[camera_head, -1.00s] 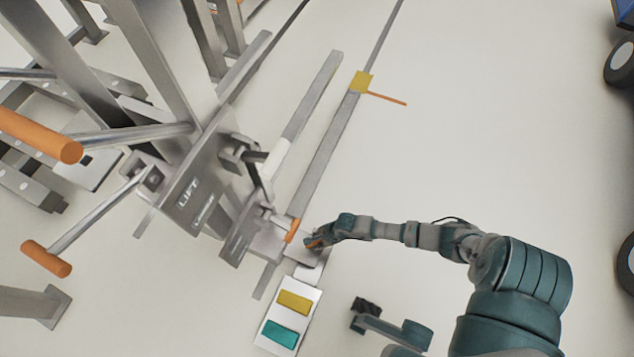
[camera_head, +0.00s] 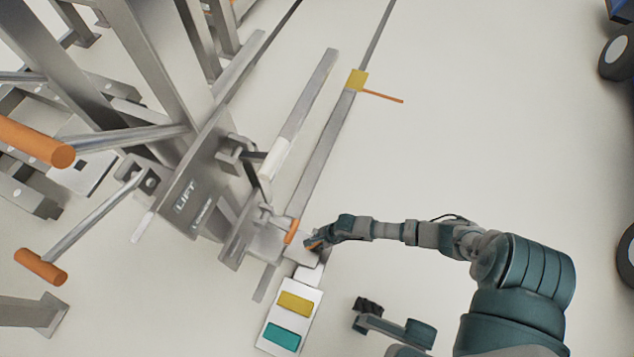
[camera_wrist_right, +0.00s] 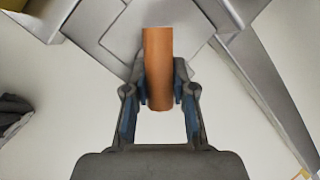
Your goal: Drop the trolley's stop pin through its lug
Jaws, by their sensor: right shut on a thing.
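My right gripper (camera_head: 314,243) is at the lower middle of the head view, beside the metal plate at the near end of the rail. It is shut on an orange cylindrical grip, which I take to be the stop pin's handle (camera_wrist_right: 158,70). In the right wrist view the handle stands between the two fingers, over grey metal plates. The pin's lower end and the lug are hidden or too small to tell, so I cannot tell whether the pin is in the lug.
A steel lift frame with a LIFT plate (camera_head: 186,198) and orange-gripped bars (camera_head: 40,267) fills the left. Another orange grip (camera_head: 291,231) is close left of my gripper. A yellow block (camera_head: 357,80) sits on the rail. A white panel (camera_head: 273,318) has yellow and teal pads.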

